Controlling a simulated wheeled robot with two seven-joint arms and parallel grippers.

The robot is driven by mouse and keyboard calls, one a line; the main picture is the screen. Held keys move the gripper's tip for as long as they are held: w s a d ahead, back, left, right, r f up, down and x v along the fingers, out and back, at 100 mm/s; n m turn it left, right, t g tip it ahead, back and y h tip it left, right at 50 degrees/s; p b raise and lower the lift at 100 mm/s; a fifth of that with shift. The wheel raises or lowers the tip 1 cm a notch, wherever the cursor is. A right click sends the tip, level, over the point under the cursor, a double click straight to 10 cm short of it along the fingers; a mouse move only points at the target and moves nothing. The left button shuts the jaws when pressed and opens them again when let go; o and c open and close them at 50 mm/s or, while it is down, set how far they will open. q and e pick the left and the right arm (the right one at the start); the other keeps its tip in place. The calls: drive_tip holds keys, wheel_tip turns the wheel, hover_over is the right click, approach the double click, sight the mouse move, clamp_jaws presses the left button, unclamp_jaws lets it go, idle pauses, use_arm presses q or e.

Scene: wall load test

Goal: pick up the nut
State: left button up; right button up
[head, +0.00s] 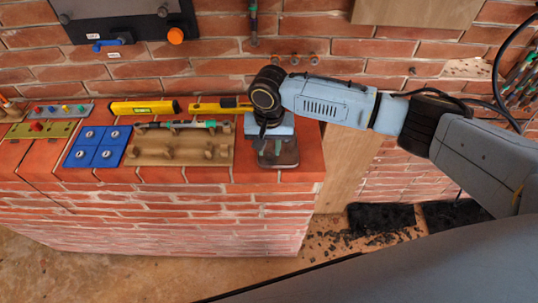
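I cannot make out a nut for certain. A blue four-part tray (80,157) on the brick ledge has a small pale round thing in each part, too small to name. My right arm comes in from the right, and my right gripper (277,150) points down over the right end of the ledge. A dark, see-through, box-like shape shows below its wrist; I cannot tell whether it is fingers or a container. Whether the gripper is open or holds anything is unclear. My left gripper is not in view.
The brick ledge (200,175) also holds a wooden rack (180,155), a green-ended tool (195,124), a yellow level (144,108) and strips with coloured knobs (58,110). A brick wall with a black panel (130,18) stands behind. Dark rubble (345,240) lies on the floor.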

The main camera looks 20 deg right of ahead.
drive_tip(key=shift+f, duration=0.5)
clamp_jaws()
drive_tip(key=shift+r, duration=0.1)
wheel_tip(320, 180, up, 10)
drive_tip(key=shift+p, duration=0.35)
